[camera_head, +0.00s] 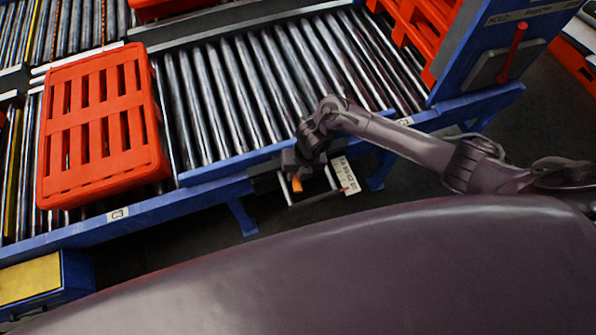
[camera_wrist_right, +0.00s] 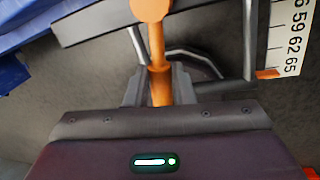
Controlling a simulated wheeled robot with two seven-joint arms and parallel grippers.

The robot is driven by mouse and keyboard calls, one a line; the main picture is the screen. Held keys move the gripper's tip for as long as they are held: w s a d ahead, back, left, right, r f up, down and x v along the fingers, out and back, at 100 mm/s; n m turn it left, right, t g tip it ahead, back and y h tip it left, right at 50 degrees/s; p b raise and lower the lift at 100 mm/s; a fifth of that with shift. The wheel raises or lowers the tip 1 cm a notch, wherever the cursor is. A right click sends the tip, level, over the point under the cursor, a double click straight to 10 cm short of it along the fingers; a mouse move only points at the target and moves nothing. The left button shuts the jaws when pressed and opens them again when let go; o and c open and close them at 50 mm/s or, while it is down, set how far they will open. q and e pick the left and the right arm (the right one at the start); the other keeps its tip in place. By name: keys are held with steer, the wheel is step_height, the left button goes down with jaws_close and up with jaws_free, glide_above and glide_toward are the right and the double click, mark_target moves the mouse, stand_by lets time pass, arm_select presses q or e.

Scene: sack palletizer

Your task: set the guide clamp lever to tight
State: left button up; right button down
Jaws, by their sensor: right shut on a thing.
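The orange clamp lever (camera_wrist_right: 157,50) has a round knob at the top of the right wrist view. Its lower shaft runs between the fingers of my right gripper (camera_wrist_right: 159,88), which is shut on it. In the head view, a small orange part of the lever (camera_head: 297,184) shows below my right gripper (camera_head: 291,168) at the front edge of the conveyor. A white scale plate (camera_head: 347,177) hangs just right of it; its numbers 59, 62 and 65 read in the wrist view, with a small orange pointer (camera_wrist_right: 267,74) beside them. My left gripper is out of view.
A red plastic pallet (camera_head: 103,125) lies on the roller conveyor (camera_head: 235,90) at the left. More red pallets (camera_head: 415,35) stand at the upper right. A red lever (camera_head: 513,50) sits on a grey plate on the blue post. A blue rail (camera_head: 235,163) edges the rollers.

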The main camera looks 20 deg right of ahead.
mark_target(271, 167)
steer(key=a+m, duration=0.1)
steer(key=m, duration=0.1)
steer(key=w+a+m+p, duration=0.1)
steer(key=a+m, duration=0.1)
steer(key=m, duration=0.1)
steer(key=w+a+m+t+p, duration=0.1)
steer(key=m, duration=0.2)
steer(key=shift+a+r+h, duration=0.1)
steer(key=shift+a+h, duration=0.1)
steer(key=shift+h, duration=0.2)
steer(key=m, duration=0.1)
steer(key=w+a+m+p, duration=0.1)
steer(key=shift+w+m+t, duration=0.2)
steer(key=shift+m+t, duration=0.1)
steer(key=shift+w+a+m+h, duration=0.25)
steer(key=shift+w+m, duration=0.3)
steer(key=shift+m, duration=0.35)
steer(key=shift+w+a+m+h, duration=0.1)
steer(key=shift+w+m+h, duration=0.15)
steer(key=shift+w+m, duration=0.45)
steer(key=shift+s+m, duration=0.2)
steer(key=shift+m, duration=0.1)
steer(key=c, duration=1.2)
jaws_free()
steer(key=shift+c, duration=0.2)
